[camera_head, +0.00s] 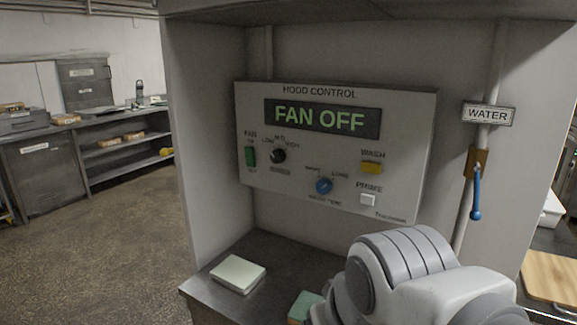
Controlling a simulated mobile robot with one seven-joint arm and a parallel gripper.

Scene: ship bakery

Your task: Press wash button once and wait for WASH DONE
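The hood control panel (325,192) is mounted on the wall of an alcove ahead. Its display (320,118) reads "FAN OFF" in green. The yellow wash button (371,167) is at the panel's right, under the label "WASH". A white prime button (368,200) sits below it. My gripper is not visible.
A pipe with a "WATER" sign (488,114) and a blue lever handle (476,196), hanging down, is right of the panel. A pale block (238,273) and a partly hidden green block (303,306) lie on the metal counter (262,250). Open floor (110,240) is at left.

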